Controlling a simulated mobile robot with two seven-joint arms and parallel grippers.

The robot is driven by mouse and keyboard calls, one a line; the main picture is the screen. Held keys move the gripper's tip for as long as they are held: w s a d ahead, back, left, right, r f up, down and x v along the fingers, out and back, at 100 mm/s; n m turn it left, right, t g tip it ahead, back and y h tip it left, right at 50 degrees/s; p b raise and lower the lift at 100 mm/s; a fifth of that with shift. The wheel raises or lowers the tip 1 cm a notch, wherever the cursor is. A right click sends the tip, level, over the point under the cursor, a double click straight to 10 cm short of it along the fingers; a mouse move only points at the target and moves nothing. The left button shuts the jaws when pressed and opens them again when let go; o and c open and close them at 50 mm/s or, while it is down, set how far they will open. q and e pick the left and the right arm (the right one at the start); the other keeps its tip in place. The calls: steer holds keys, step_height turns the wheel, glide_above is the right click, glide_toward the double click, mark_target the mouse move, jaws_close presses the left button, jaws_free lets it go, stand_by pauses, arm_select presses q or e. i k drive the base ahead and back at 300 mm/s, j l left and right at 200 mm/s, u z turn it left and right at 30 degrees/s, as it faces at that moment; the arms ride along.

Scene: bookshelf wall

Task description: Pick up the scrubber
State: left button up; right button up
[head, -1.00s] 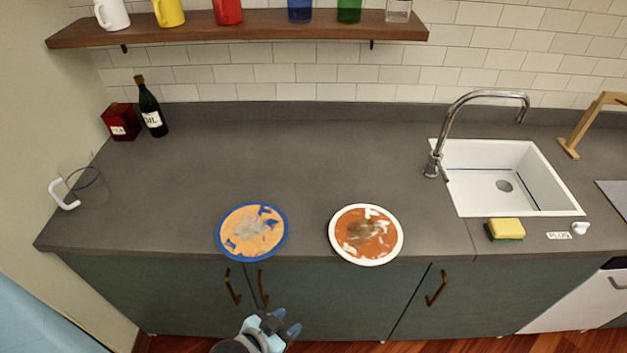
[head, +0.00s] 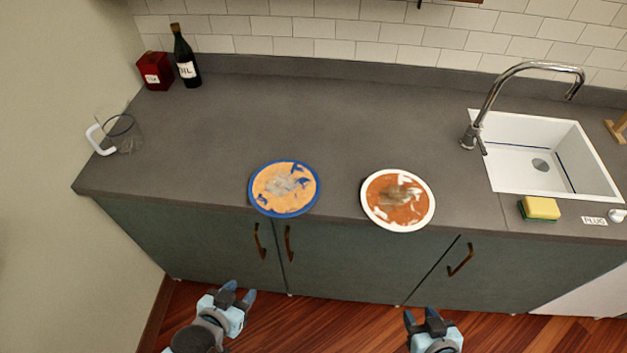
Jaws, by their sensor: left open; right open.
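The scrubber (head: 540,208) is a yellow sponge with a green underside. It lies flat on the grey counter, just in front of the white sink at the right. My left gripper (head: 238,291) is open and empty, in front of the cabinets at the lower left, below the counter's height in the picture. My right gripper (head: 422,316) is open and empty at the bottom, to the left of the scrubber and apart from it. Nothing hides the scrubber.
A blue-rimmed dirty plate (head: 284,188) and a white-rimmed dirty plate (head: 398,200) lie near the front edge of the counter (head: 330,130). The sink (head: 510,180) has a tall faucet (head: 490,100). A plug (head: 616,215) lies right of the scrubber. A glass mug (head: 122,134), bottle (head: 187,60) and red box (head: 154,71) stand left.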

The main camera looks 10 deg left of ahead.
mark_target(532, 209)
steer(key=z, duration=1.35)
